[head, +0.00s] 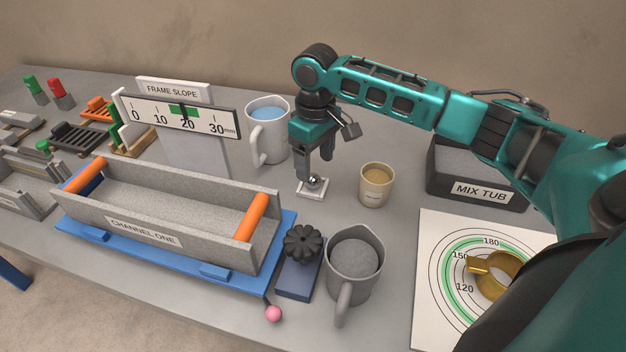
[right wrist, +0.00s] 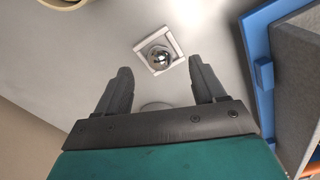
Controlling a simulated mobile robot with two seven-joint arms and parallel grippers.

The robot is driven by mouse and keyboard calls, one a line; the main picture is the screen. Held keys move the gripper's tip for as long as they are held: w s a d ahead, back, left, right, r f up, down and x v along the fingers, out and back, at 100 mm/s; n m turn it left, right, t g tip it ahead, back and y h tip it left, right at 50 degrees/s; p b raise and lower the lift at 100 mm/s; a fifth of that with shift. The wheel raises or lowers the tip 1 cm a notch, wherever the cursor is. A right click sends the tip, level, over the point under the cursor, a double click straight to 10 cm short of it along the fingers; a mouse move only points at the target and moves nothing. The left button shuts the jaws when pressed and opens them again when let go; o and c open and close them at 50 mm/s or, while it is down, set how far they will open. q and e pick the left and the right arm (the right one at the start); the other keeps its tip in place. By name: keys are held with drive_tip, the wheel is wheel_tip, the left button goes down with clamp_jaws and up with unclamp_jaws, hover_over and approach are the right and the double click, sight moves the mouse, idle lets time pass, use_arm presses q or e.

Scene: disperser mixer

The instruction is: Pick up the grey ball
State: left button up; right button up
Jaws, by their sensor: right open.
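The grey ball (head: 313,182) is small and shiny and sits on a small white square holder (head: 312,193) on the table, left of the beige cup. In the right wrist view the ball (right wrist: 160,57) shows inside the white square frame (right wrist: 149,66). My right gripper (head: 314,167) points down just over the ball, open and empty. In the right wrist view its fingertips (right wrist: 160,72) stand apart, with the ball a little beyond them. The exact height gap is hard to tell. My left gripper is out of view.
A white jug (head: 268,140) of blue liquid stands behind left, a beige cup (head: 376,185) close right. The grey trough (head: 150,215) on a blue base (head: 200,268), black knob (head: 302,242) and grey jug (head: 352,270) stand in front. The mix tub (head: 465,185) is farther right.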

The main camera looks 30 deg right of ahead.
sight(313, 175)
drive_tip(key=f, duration=0.5)
drive_tip(key=shift+w, duration=0.3)
drive_tip(key=shift+c, duration=0.4)
drive_tip(key=c, duration=1.2)
